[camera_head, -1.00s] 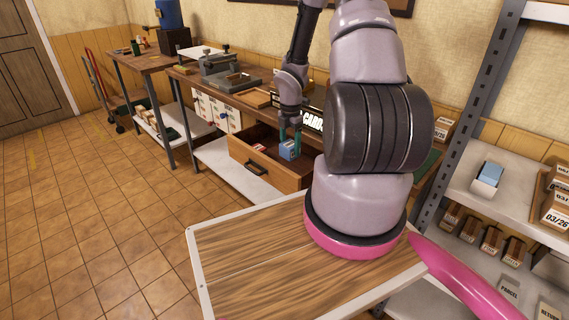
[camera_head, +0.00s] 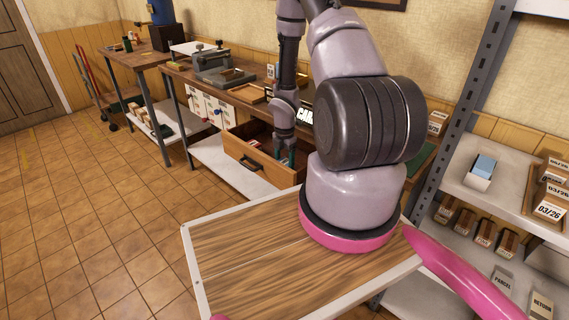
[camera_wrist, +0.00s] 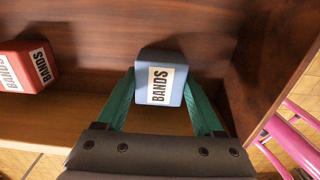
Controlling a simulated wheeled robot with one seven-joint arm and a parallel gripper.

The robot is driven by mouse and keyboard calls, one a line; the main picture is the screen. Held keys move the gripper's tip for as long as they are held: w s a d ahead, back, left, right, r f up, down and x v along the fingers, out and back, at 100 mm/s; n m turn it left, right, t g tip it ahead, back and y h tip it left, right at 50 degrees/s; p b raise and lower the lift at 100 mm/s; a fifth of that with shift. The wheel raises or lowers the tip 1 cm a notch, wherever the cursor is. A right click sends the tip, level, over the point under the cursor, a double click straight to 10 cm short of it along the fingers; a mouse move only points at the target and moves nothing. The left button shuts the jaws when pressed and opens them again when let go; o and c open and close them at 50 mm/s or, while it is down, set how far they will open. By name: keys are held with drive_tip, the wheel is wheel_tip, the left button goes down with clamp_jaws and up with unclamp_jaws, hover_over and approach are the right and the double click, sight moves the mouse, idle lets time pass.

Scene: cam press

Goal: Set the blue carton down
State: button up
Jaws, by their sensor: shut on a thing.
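The blue carton (camera_wrist: 172,62), with a white label reading BANDS, is between the two teal fingers of my gripper (camera_wrist: 159,84) in the wrist view. My gripper is shut on its sides. The carton is inside the open wooden drawer (camera_head: 262,160), near its right wall in the wrist view. I cannot tell whether it touches the drawer floor. In the head view my gripper (camera_head: 287,158) reaches down into the drawer, and the carton is hidden there.
A red carton (camera_wrist: 24,68), also labelled BANDS, lies at the left in the drawer, apart from the blue one. Drawer floor between them is bare. A shelf unit (camera_head: 500,185) with boxes stands at the right. A press (camera_head: 215,65) stands on the workbench.

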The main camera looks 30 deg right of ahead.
drive_tip(key=o, duration=1.5)
drive_tip(key=shift+f, duration=0.1)
drive_tip(key=shift+o, duration=0.2)
wheel_tip(320, 180, up, 12)
wheel_tip(320, 180, up, 12)
drive_tip(key=m+t+h, duration=0.1)
drive_tip(key=m, duration=0.4)
hover_over(284, 162)
wheel_tip(284, 162, up, 12)
drive_tip(key=s+a+m+t, duration=0.1)
drive_tip(key=s+a+m, duration=0.15)
drive_tip(key=m, duration=0.45)
drive_tip(key=s+a+r+m+t+y, duration=0.1)
drive_tip(key=s+a+r+m+t, duration=0.1)
drive_tip(key=s+a+r+m, duration=0.3)
drive_tip(key=s+a+r+m+t+y, duration=0.2)
drive_tip(key=s+a+r+m, duration=0.3)
drive_tip(key=s+r+m, duration=0.4)
drive_tip(key=s+r+t, duration=0.1)
drive_tip(key=s+r, duration=0.2)
drive_tip(key=r, duration=0.1)
drive_tip(key=shift+a+r, duration=0.15)
